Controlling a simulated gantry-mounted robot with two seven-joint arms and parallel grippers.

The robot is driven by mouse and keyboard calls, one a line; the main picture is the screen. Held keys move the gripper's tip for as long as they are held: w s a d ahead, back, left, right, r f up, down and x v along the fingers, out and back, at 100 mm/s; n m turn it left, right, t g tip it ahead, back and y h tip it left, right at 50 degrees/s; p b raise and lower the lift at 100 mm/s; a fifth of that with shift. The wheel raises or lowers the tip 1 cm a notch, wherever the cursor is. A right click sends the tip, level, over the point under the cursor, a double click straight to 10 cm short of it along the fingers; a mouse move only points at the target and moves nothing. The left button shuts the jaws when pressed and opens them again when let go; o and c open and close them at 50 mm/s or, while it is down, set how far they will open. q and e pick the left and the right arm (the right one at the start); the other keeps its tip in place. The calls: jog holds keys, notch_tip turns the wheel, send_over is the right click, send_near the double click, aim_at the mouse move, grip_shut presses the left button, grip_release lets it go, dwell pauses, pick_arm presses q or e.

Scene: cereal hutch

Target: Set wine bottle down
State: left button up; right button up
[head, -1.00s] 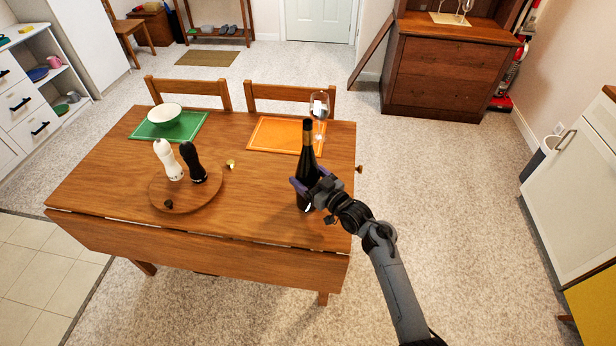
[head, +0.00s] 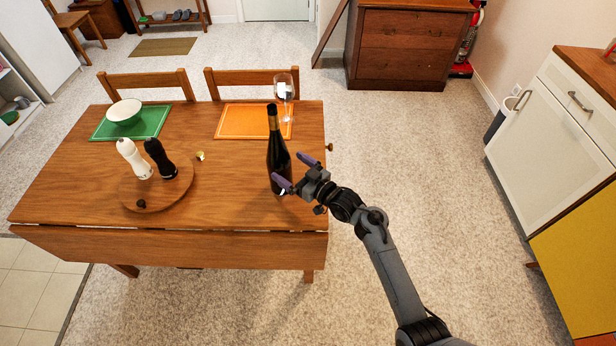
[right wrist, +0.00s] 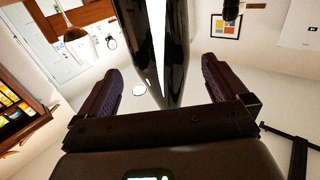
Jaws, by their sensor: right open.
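The dark wine bottle (head: 277,152) stands upright on the wooden table (head: 225,200) near its right end. My right gripper (head: 296,173) is open beside the bottle, on its right and near side, with purple-grey fingers apart. In the right wrist view the bottle (right wrist: 165,45) rises just beyond the spread fingers (right wrist: 172,88), with space on both sides. Whether a finger touches it I cannot tell. My left gripper is not in view.
A wine glass (head: 286,90) stands behind the bottle by an orange placemat (head: 240,121). A white bowl (head: 124,111) is on a green placemat (head: 155,119). White (head: 133,158) and black (head: 159,157) mills stand on a round board (head: 178,190). The table's front right is clear.

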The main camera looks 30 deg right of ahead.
jog(key=s+f+g+h, duration=0.1)
jog(key=s, duration=0.2)
jog(key=s+d+f+g+h, duration=0.1)
jog(key=s, duration=0.3)
jog(key=s+d+f+p, duration=0.1)
jog(key=s+f, duration=0.1)
jog(key=s, duration=0.2)
jog(key=shift+s+g+h, duration=0.1)
jog(key=shift+g+h, duration=0.3)
jog(key=s+a+f+m+g+h, duration=0.1)
jog(key=s+g, duration=0.4)
jog(key=s, duration=0.9)
jog(key=s+a+m+g+h, duration=0.1)
jog(key=s+g, duration=0.4)
jog(key=s, duration=0.9)
jog(key=shift+s+a+f+h, duration=0.15)
jog(key=shift+a+f+h, duration=0.2)
jog(key=shift+h, duration=0.55)
notch_tip(320, 180, up, 37)
jog(key=p, duration=3.6)
jog(key=shift+p, duration=0.4)
jog(key=shift+f, duration=0.15)
